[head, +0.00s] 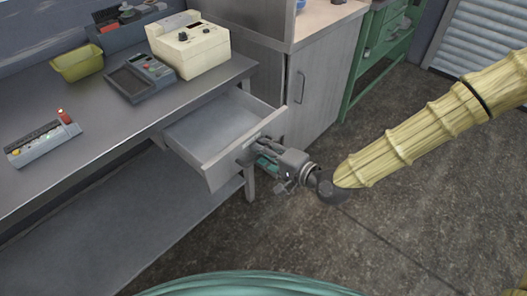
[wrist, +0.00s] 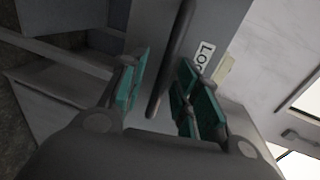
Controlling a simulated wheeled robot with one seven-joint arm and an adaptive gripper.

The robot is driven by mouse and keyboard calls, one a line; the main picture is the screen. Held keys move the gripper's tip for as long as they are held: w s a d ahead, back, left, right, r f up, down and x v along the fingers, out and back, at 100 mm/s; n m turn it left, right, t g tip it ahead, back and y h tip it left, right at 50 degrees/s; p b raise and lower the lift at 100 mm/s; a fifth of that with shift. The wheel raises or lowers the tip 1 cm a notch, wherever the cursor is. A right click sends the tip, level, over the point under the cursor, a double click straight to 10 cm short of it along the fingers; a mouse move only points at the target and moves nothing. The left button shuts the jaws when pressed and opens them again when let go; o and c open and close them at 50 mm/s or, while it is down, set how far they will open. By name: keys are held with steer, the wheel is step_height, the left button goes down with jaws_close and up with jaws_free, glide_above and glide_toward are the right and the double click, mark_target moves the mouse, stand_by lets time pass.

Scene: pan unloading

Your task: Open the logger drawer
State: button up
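The logger drawer (head: 222,165) is pulled well out from under the grey bench in the head view, and its visible inside is empty. In the wrist view its front (wrist: 207,22) carries a white label (wrist: 204,50) with "LO" readable, the rest cut off by a finger. A dark bar handle (wrist: 172,58) runs along the front. My gripper (head: 262,154) is at the drawer front. In the wrist view its green-padded fingers (wrist: 163,92) stand apart on either side of the handle, with gaps showing. Contact with the handle cannot be made out.
A grey cabinet (head: 318,95) stands right of the drawer. The floor (head: 400,210) at the right is clear.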

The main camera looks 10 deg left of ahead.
steer(key=shift+d, duration=0.1)
steer(key=v, duration=1.2)
stand_by(0.5)
steer(key=s+d+f+n+g+h+p, duration=0.1)
steer(key=s+d+f+h, duration=0.15)
steer(key=f, duration=0.35)
steer(key=s+d+f+g+h+p, duration=0.1)
steer(key=s+f+h, duration=0.15)
steer(key=f, duration=0.35)
steer(key=s+d+f+n+g+h+p, duration=0.2)
steer(key=s+d+f+g+h, duration=0.1)
steer(key=s+d+f, duration=0.4)
steer(key=s+d+f+n+g+h+p, duration=0.2)
steer(key=s+d+f+h, duration=0.3)
steer(key=d, duration=0.8)
steer(key=s+f, duration=0.3)
steer(key=s, duration=0.2)
steer(key=shift+s+d+n+g+h, duration=0.3)
steer(key=shift+s+d+g, duration=0.05)
steer(key=shift+s+g, duration=0.05)
